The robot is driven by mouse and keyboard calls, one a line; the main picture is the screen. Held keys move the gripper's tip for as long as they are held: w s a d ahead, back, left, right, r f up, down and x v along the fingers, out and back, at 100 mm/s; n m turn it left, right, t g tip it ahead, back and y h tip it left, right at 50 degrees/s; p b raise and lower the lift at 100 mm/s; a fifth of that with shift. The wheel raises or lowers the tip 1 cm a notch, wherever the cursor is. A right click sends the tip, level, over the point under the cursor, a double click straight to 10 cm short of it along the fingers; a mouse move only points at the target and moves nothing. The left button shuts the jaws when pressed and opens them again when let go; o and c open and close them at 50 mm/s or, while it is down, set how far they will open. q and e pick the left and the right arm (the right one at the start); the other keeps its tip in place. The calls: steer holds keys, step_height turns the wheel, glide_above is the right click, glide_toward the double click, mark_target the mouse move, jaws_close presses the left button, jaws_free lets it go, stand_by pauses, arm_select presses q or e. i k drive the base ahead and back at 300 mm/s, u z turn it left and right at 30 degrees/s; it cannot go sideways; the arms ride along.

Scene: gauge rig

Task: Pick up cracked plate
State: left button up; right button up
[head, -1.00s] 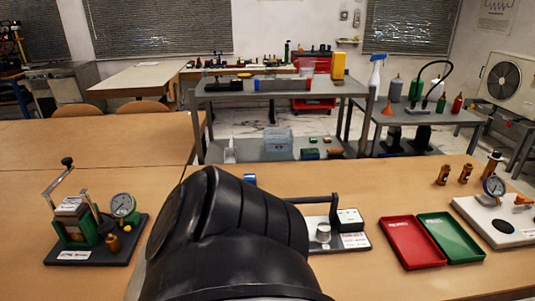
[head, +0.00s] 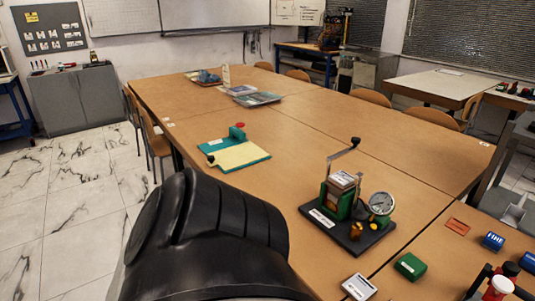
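I cannot pick out a cracked plate for certain in the head view. A press-like rig (head: 348,212) stands on a black base at the right centre. It has a green body, a raised lever arm, a round dial gauge (head: 381,204) and a small brass part (head: 356,231). A yellow plate with a teal edge (head: 238,156) lies on the table at the centre left. A large black link of my own arm fills the lower middle and hides part of the table. Neither gripper shows.
A long wooden table (head: 310,140) runs away from me, mostly bare in the middle. Flat items (head: 257,98) lie at its far end. A green block (head: 411,266), a white block (head: 358,287) and a blue block (head: 493,241) sit at the lower right. Chairs line both sides.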

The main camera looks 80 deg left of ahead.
mark_target(343, 179)
steer(key=u, duration=2.6)
